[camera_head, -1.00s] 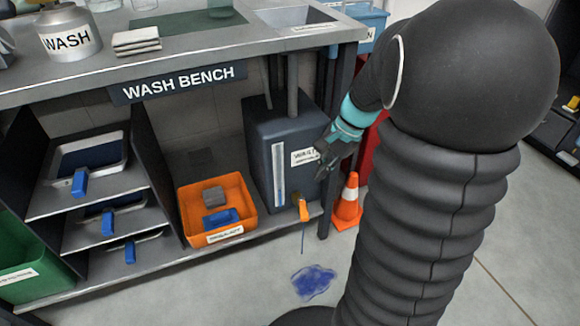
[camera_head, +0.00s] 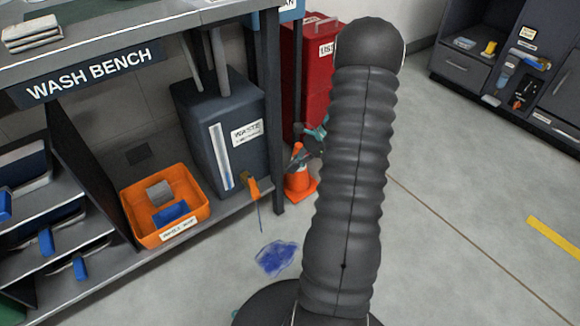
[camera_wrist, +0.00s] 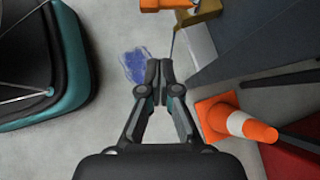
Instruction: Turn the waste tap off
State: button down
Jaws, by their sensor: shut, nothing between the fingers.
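The dark waste tank (camera_head: 232,165) stands on the lower shelf at the right end of the wash bench. Its tap has an orange handle (camera_head: 253,188) that points downward at the tank's lower front. A thin blue stream falls from the tap to a blue puddle (camera_head: 276,258) on the floor. The tap's yellow-orange part (camera_wrist: 208,9) shows at the top edge of the wrist view, and the puddle (camera_wrist: 136,65) is also there. My gripper (camera_wrist: 158,72) is shut and empty, apart from the tap. In the head view it is mostly hidden behind my arm, near the cone.
An orange cone (camera_head: 299,180) stands right of the bench leg; it is close to my gripper's right in the wrist view (camera_wrist: 236,122). A red cabinet (camera_head: 305,75) is behind it. An orange tray (camera_head: 135,222) sits left of the tank. Floor on the right is clear.

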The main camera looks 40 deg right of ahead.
aim_at(253, 187)
jog(key=w+a+f, duration=0.2)
jog(key=a+f, duration=0.3)
jog(key=a, duration=0.4)
jog(key=shift+w+b, duration=0.2)
jog(key=shift+b, duration=0.2)
jog(key=shift+s+f, duration=0.1)
